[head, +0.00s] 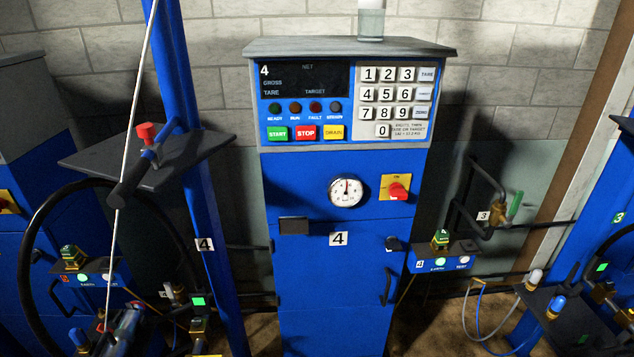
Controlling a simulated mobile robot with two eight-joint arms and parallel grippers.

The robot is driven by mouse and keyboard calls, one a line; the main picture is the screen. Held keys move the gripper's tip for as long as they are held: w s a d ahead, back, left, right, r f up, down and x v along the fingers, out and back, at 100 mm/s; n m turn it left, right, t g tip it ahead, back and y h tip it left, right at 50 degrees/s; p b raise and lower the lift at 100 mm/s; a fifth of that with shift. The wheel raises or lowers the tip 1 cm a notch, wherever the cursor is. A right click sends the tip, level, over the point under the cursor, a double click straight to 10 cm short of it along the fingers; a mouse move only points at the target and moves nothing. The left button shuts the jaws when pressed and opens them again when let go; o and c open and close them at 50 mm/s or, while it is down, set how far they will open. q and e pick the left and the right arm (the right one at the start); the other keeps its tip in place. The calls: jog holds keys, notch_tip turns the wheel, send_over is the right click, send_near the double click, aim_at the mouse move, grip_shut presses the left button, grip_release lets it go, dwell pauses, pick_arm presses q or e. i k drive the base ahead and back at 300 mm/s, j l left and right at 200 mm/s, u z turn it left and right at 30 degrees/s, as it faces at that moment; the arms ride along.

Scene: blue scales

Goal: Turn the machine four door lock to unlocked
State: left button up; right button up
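Machine four is the blue cabinet (340,260) in the middle of the head view, with a white "4" label (338,239) on its front. The door looks closed. A dark rectangular piece (293,226) sits at the door's upper left. Neither of my grippers is visible.
A red switch (397,191) on a yellow plate and a dial gauge (345,191) sit above the door. An earth/test box (440,262) juts out right of the lock, near pipework with a green-handled valve (515,205). A blue post (200,190) stands left.

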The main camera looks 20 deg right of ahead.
aim_at(391, 244)
jog(key=z, duration=1.3)
